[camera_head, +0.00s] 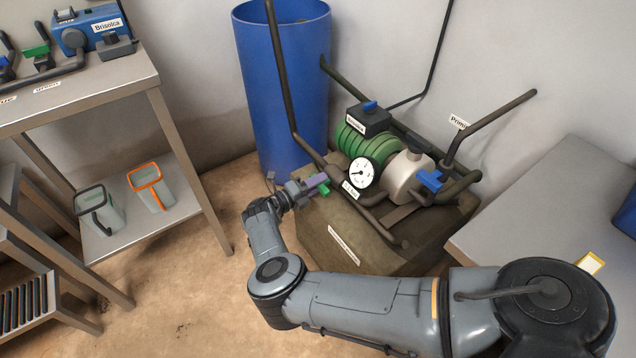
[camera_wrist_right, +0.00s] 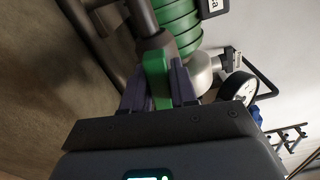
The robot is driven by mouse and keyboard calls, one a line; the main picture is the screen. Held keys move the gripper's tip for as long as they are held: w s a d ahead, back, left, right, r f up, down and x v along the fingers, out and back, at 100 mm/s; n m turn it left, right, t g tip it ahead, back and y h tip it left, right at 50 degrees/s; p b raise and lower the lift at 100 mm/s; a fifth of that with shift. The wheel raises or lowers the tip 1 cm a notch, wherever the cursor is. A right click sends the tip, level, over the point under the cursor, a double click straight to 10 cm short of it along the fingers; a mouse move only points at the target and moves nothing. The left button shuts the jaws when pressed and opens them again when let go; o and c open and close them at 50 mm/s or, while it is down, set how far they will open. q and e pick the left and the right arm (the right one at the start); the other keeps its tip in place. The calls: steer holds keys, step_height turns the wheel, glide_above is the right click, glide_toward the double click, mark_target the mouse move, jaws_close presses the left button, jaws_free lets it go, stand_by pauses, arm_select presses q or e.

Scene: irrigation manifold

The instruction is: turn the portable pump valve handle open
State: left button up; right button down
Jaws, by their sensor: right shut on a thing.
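The portable pump (camera_head: 385,165) sits on a brown base block, with a green ribbed body, a white gauge and dark pipes. A green valve handle (camera_head: 324,189) is on the pipe at its left front corner. My right gripper (camera_head: 316,184) is at this handle, with its arm reaching in from the lower right. In the right wrist view the green handle (camera_wrist_right: 156,78) stands between the purple fingers of the gripper (camera_wrist_right: 158,92), which is shut on it. My left gripper is not in view.
A blue barrel (camera_head: 280,85) stands behind the pump. Blue handles are on the pump's top box (camera_head: 371,106) and right side (camera_head: 430,181). A metal shelf with two jugs (camera_head: 151,186) is at left; a grey table (camera_head: 550,220) is at right.

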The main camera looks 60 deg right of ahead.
steer(key=shift+f+n, duration=0.1)
steer(key=shift+n, duration=1)
steer(key=c, duration=1)
jaws_free()
steer(key=shift+a, duration=0.1)
